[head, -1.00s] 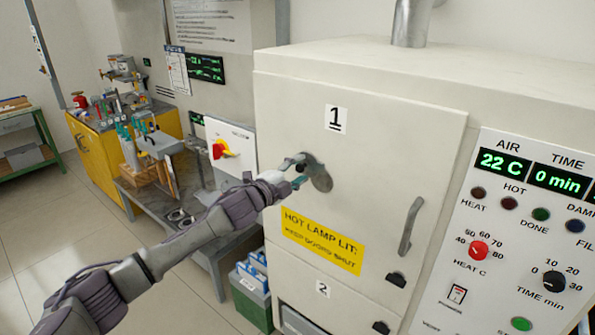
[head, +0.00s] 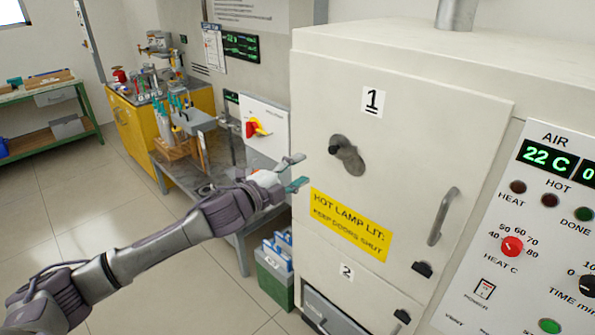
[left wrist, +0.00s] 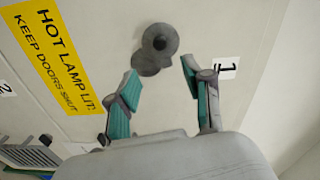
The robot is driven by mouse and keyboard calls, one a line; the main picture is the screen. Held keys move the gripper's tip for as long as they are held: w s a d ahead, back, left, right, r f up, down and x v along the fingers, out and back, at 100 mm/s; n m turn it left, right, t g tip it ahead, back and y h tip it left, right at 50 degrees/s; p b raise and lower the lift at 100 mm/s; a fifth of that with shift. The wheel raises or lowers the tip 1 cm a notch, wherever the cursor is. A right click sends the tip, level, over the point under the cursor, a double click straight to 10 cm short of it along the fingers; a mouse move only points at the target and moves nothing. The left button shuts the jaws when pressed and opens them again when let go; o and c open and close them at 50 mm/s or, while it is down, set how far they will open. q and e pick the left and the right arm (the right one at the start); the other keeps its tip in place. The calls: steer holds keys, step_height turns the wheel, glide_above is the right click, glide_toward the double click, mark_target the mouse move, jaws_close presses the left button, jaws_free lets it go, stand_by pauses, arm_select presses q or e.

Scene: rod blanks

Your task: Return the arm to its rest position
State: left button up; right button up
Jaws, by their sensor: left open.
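My left gripper (head: 296,172) is open and empty in front of the upper oven door, left of the round dark knob (head: 347,155) and apart from it. In the left wrist view the two teal-padded fingers (left wrist: 160,85) stand wide apart, with the knob (left wrist: 159,41) beyond them on the door. My left arm (head: 190,232) stretches in from the lower left. The upper door (head: 420,130), marked 1, looks shut. My right gripper is not in view.
A control panel (head: 540,230) is at right, reading 22 C. A grey bench (head: 205,178) and a green crate (head: 273,275) stand left of the oven. A yellow cabinet (head: 134,125) and a green-framed table (head: 50,135) are farther back. Open floor lies at left.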

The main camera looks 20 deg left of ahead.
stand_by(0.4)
